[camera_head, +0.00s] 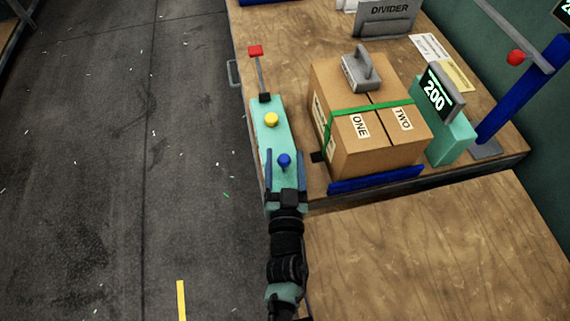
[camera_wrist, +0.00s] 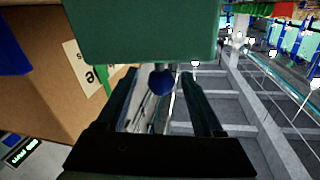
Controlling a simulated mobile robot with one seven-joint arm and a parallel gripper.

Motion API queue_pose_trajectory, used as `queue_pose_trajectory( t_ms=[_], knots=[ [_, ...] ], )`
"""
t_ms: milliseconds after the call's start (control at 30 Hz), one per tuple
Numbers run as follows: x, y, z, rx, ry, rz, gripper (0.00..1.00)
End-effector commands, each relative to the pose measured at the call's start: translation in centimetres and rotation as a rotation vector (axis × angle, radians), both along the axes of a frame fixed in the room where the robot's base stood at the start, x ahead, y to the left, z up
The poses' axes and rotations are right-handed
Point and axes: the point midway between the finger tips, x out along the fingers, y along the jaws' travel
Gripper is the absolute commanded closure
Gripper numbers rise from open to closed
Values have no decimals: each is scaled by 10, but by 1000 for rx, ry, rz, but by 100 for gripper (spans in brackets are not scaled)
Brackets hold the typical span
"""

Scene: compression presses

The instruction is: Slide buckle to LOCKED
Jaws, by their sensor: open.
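A teal console (camera_head: 279,132) at the table's left edge bears a blue knob (camera_head: 284,160), a yellow knob (camera_head: 271,119) and a red-topped lever (camera_head: 255,52). My gripper (camera_head: 286,158) is open, with its two fingers on either side of the blue knob. In the wrist view the blue knob (camera_wrist: 161,81) shows between the fingertips, below a teal block (camera_wrist: 140,30), with a gap on both sides. No part is clearly labelled as the buckle or LOCKED. A green strap (camera_head: 369,108) runs around a cardboard box (camera_head: 370,156) marked ONE and TWO.
A grey handled weight (camera_head: 361,73) sits on the box. A blue bar (camera_head: 376,180) lies along its front. A display reading 200 (camera_head: 436,95) stands to its right, near a blue post (camera_head: 522,95) with a red ball. A DIVIDER sign (camera_head: 388,15) stands behind.

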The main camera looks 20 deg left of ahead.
Motion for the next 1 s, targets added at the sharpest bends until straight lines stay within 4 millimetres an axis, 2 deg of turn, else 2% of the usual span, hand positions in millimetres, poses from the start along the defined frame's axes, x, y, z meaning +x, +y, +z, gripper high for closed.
queue_pose_trajectory(
  t_ms=[167, 500, 700, 1000],
  knots=[
    [-13, -5, -1, 0, 2, 0, 31],
    [-74, -31, -2, -2, 4, 0, 31],
    [-104, -44, -2, -1, 3, 0, 31],
    [-119, -50, 0, -1, 1, -1, 31]
  ],
)
